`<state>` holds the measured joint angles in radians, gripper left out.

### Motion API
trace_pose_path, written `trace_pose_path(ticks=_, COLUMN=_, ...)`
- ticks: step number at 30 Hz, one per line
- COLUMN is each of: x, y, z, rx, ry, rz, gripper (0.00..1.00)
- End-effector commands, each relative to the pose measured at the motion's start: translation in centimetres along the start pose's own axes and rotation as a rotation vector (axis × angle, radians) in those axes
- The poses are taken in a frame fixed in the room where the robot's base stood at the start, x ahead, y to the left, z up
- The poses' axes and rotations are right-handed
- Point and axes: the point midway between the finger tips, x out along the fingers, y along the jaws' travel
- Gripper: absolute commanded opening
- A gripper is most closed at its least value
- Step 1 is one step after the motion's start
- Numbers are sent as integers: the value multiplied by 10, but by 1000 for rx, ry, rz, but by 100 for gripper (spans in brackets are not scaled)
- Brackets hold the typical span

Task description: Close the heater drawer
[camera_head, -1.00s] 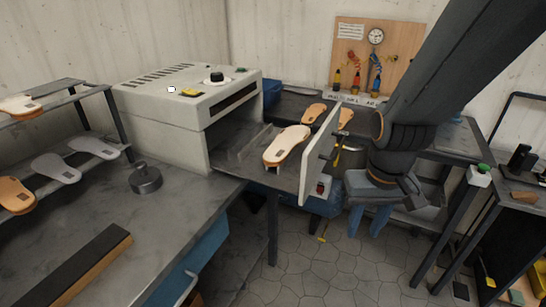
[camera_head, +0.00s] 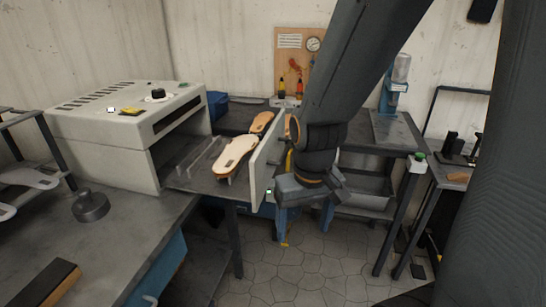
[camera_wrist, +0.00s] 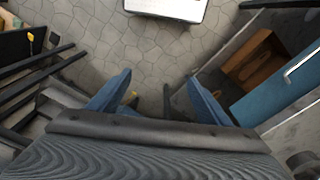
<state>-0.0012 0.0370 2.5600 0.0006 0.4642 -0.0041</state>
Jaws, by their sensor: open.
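The heater (camera_head: 110,130) is a pale box on the workbench at the left in the head view. Its drawer (camera_head: 185,178) is pulled out to the right. Two tan sandal soles, a near one (camera_head: 236,153) and a far one (camera_head: 262,122), lie on it. The drawer's white front panel (camera_head: 264,165) stands upright at its outer end. My gripper (camera_head: 304,215) hangs just right of this panel, fingers down, open and empty. Its blue fingers also show spread over the floor in the wrist view (camera_wrist: 158,95). I cannot tell whether anything touches the panel.
A dark round weight (camera_head: 90,206) and a black-topped bar (camera_head: 45,285) lie on the near bench (camera_head: 125,232). A shoe rack stands far left. A dark table (camera_head: 375,132) with a bottle stand (camera_head: 396,88) is behind my gripper. The tiled floor (camera_head: 300,275) below is clear.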

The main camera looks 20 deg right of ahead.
Motion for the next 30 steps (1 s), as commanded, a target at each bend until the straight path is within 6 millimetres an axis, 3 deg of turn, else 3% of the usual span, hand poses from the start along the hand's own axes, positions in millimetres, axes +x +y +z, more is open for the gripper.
trace_pose_path(ticks=1, x=0, y=0, z=0, rx=1, ry=0, rz=0, gripper=65)
trace_pose_path(ticks=4, x=-3, y=1, z=-3, rx=50, ry=0, rz=-5, gripper=48)
trace_pose_path(ticks=7, x=-10, y=4, z=-11, rx=211, ry=-3, rz=-21, gripper=31)
trace_pose_path(ticks=13, x=-41, y=13, z=-40, rx=819, ry=-34, rz=-96, gripper=0)
trace_pose_path(ticks=21, x=-94, y=23, z=-82, rx=1642, ry=-150, rz=-233, gripper=0)
trace_pose_path(ticks=25, x=-114, y=26, z=-97, rx=1908, ry=-218, rz=-283, gripper=0)
trace_pose_path(ticks=30, x=-126, y=27, z=-106, rx=2071, ry=-271, rz=-314, gripper=0)
